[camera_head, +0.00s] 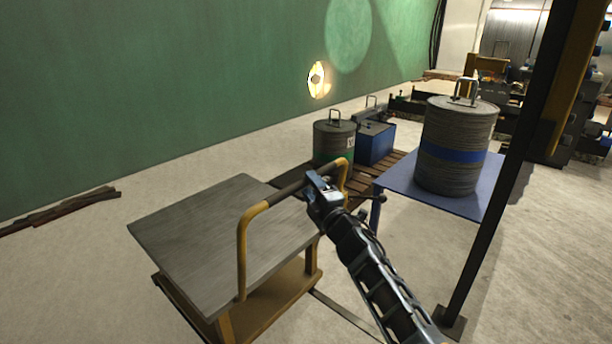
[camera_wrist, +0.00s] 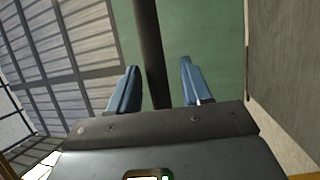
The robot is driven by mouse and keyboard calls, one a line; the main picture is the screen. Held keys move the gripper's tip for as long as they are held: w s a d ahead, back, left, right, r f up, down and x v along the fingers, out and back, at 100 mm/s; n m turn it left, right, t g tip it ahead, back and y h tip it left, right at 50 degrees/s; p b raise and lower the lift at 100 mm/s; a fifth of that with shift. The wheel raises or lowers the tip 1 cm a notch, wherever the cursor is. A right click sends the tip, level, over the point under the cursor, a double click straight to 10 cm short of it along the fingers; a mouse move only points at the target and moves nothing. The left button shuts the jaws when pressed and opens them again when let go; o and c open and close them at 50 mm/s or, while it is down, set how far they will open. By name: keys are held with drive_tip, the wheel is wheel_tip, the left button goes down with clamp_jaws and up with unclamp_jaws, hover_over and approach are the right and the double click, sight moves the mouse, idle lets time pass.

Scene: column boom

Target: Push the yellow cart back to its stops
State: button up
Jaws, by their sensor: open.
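The yellow cart has a flat grey top (camera_head: 225,225), a lower shelf (camera_head: 275,300) and a yellow push handle (camera_head: 243,250) with a dark grip section. It stands on the floor at left centre in the head view. My gripper (camera_head: 316,186) is at the handle's dark grip, near its right end. In the wrist view, the dark grip bar (camera_wrist: 150,45) runs between my two blue open fingers (camera_wrist: 158,82), with a gap on each side. Contact deeper in the jaws is hidden. I cannot make out the cart's stops.
A blue table (camera_head: 400,185) with a large banded drum (camera_head: 452,155) stands right of the handle. Behind are a smaller drum (camera_head: 333,142) and a blue box (camera_head: 375,145). A dark post (camera_head: 510,170) rises at right. Dark strips (camera_head: 62,210) lie on the left floor.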

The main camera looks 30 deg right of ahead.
drive_tip(key=shift+s+a+f, duration=0.1)
drive_tip(key=shift+s+f, duration=0.05)
drive_tip(key=shift+s, duration=0.45)
drive_tip(key=shift+s+a+f, duration=0.1)
drive_tip(key=shift+s+f, duration=0.05)
drive_tip(key=shift+s, duration=0.45)
drive_tip(key=s+a+f+m+g+p, duration=0.1)
drive_tip(key=s+a+f+m+p, duration=0.3)
drive_tip(key=s, duration=0.6)
drive_tip(key=s+a+m, duration=0.2)
drive_tip(key=s+a, duration=0.3)
drive_tip(key=s, duration=0.5)
drive_tip(key=s+a+f+m+g+p, duration=0.1)
drive_tip(key=s+a+m+p, duration=0.3)
drive_tip(key=s, duration=0.7)
drive_tip(key=s+r+m+g+p, duration=0.1)
drive_tip(key=s+r+m, duration=0.1)
drive_tip(key=s+r, duration=0.4)
drive_tip(key=s+r+m+g+p, duration=0.1)
drive_tip(key=s+r, duration=0.5)
drive_tip(key=s, duration=0.6)
drive_tip(key=s+r+m+g+y+p, duration=0.1)
drive_tip(key=s+r+m+p, duration=0.1)
drive_tip(key=s+r, duration=0.4)
drive_tip(key=s+m, duration=0.1)
drive_tip(key=s, duration=0.2)
drive_tip(key=shift+a+m, duration=0.3)
drive_tip(key=shift+a, duration=0.1)
